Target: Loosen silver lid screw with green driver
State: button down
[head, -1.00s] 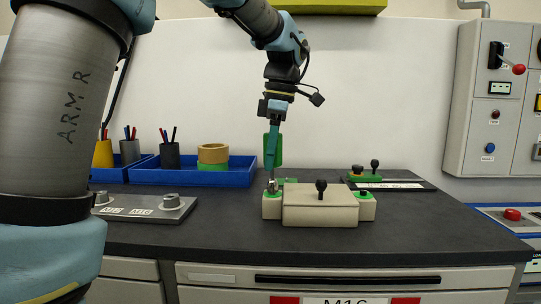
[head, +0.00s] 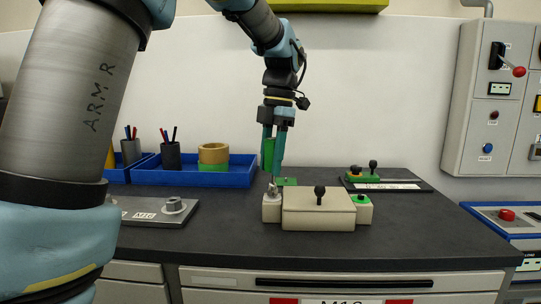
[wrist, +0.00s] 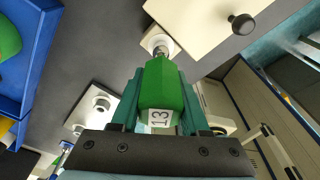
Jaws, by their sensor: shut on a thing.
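My gripper (head: 272,158) is shut on the green driver (head: 268,152), which hangs tip down above the left end of the beige box. In the wrist view the driver (wrist: 161,88) carries a label reading 13, and its tip points at the silver screw (wrist: 160,48). The silver screw (head: 272,190) stands on the box's left end block (head: 271,210). The driver tip is at or just above the screw; I cannot tell whether it is seated. The box lid (head: 318,210) has a black knob (head: 320,193). The right end block (head: 363,213) has a green top.
A grey plate with a bolt (head: 173,205) lies at the left. A blue tray (head: 195,178) with tape rolls stands behind it. A dark board (head: 388,185) with green parts lies back right. The dark worktop (head: 420,225) is clear to the right of the box.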

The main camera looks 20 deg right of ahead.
aim_at(271, 139)
jog(key=shift+r+p, duration=0.65)
jog(key=shift+p, duration=0.1)
notch_tip(271, 139, up, 5)
jog(key=p, duration=0.4)
jog(key=shift+p, duration=0.3)
jog(key=shift+d, duration=0.1)
